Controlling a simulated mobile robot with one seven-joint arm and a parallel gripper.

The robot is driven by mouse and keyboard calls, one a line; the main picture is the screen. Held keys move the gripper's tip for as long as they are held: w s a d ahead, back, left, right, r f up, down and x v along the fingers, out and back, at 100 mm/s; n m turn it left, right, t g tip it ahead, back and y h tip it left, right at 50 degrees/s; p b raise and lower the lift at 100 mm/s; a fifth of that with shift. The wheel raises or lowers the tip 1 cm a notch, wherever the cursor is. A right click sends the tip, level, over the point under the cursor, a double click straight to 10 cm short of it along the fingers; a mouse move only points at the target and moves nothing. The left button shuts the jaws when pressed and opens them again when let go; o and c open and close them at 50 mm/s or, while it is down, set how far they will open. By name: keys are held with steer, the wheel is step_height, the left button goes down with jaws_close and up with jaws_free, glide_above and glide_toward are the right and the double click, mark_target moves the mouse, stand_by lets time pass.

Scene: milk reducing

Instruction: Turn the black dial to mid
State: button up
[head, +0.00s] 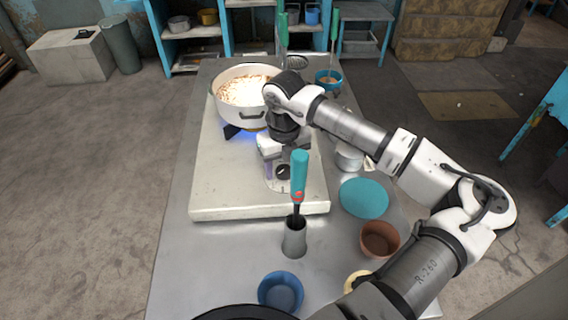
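The black dial (283,172) is a small round knob on a pale plate at the front right of the light grey stove (225,190). My gripper (270,166) points down just above and beside the dial. Its lower end looks close to the dial, but I cannot tell whether it touches. The finger gap is too small and partly hidden to read. The dial's exact setting is too small to read. A blue flame (246,134) burns under the white pot (243,90).
A teal-handled tool (299,176) stands upright in a grey holder (294,238) in front of the dial. A teal plate (363,197), a brown bowl (380,239) and a blue bowl (281,292) lie nearby. The stove's front left top is clear.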

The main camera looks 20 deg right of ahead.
steer(key=c, duration=0.9)
steer(key=shift+f+b, duration=0.1)
steer(key=shift+b, duration=0.3)
steer(key=shift+f+n+b, duration=0.1)
steer(key=shift+n+b, duration=0.6)
steer(key=shift+b, duration=0.15)
steer(key=n+b, duration=0.2)
steer(key=b, duration=0.1)
steer(key=shift+r+n+b, duration=0.2)
steer(key=shift+n+b, duration=1.75)
steer(key=shift+n, duration=0.25)
steer(key=o, duration=1)
